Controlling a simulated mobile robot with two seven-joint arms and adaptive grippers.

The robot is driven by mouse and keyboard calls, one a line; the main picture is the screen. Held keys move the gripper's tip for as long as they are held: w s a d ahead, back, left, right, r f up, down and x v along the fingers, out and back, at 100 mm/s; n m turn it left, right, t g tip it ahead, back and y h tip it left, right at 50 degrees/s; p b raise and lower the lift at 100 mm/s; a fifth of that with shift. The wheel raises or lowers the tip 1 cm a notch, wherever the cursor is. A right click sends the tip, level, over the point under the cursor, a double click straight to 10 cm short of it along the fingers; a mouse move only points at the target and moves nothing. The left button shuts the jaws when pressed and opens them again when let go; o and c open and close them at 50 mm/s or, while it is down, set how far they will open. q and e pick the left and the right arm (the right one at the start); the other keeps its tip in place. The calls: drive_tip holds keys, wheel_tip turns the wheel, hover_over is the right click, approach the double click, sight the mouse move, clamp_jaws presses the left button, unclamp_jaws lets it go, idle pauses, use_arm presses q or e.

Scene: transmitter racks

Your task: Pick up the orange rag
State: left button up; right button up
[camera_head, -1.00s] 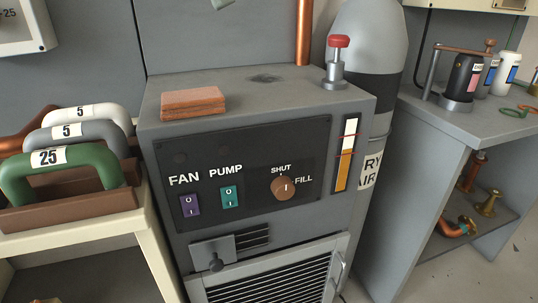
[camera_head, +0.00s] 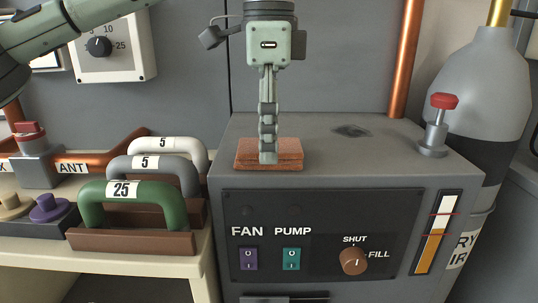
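The orange rag (camera_head: 288,150) is a folded, flat, brick-coloured pad on the grey cabinet top (camera_head: 325,140), near its left front corner. My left gripper (camera_head: 268,157) comes in from the upper left and points straight down at the rag. Its fingertips overlap the rag's middle in the picture and hide part of it. The fingers line up one behind the other from this angle, so their opening and any grip on the rag cannot be told. The rag appears to lie flat on the top. My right gripper is not in view.
A red-capped valve (camera_head: 437,125) and a copper pipe (camera_head: 402,65) stand right of the rag. A tall grey cylinder (camera_head: 485,90) is beyond. Numbered handles, including a green one (camera_head: 135,200), sit on the left bench. The cabinet top between rag and valve is clear.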

use_arm(q)
drive_tip(key=shift+f, duration=0.45)
drive_tip(key=shift+c, duration=0.3)
